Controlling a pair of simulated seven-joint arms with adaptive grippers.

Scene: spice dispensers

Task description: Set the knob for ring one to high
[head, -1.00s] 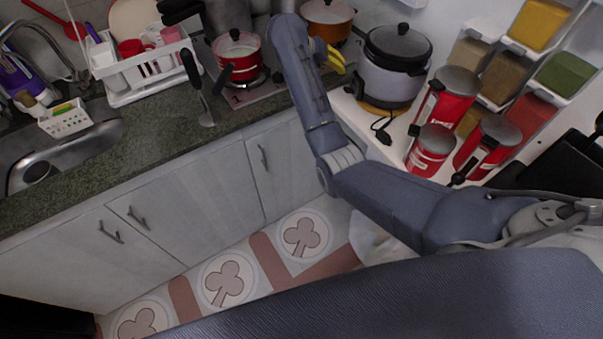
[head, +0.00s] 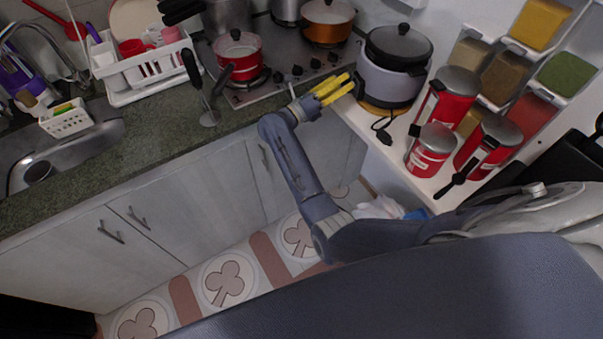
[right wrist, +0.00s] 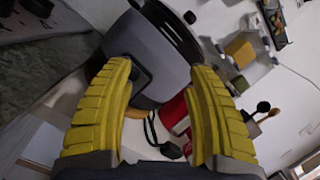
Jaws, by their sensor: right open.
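The stove (head: 250,97) stands at the back of the counter, with several small dark knobs along its front right edge. The nearest knob (head: 278,78) is at the left of the row and another (head: 315,63) is farther right. I cannot tell which knob belongs to ring one. My right gripper (head: 343,86) has yellow fingers and is just right of the knob row, apart from the knobs, pointing towards the rice cooker. In the right wrist view its fingers (right wrist: 160,72) are spread and empty, and no knob shows there. My left gripper is out of view.
A red pot (head: 237,62) and an orange pot (head: 327,22) stand on the stove. The rice cooker (head: 390,75) is close to my right gripper. Red canisters (head: 432,150) stand on the white side counter. A dish rack (head: 150,70) is at the left.

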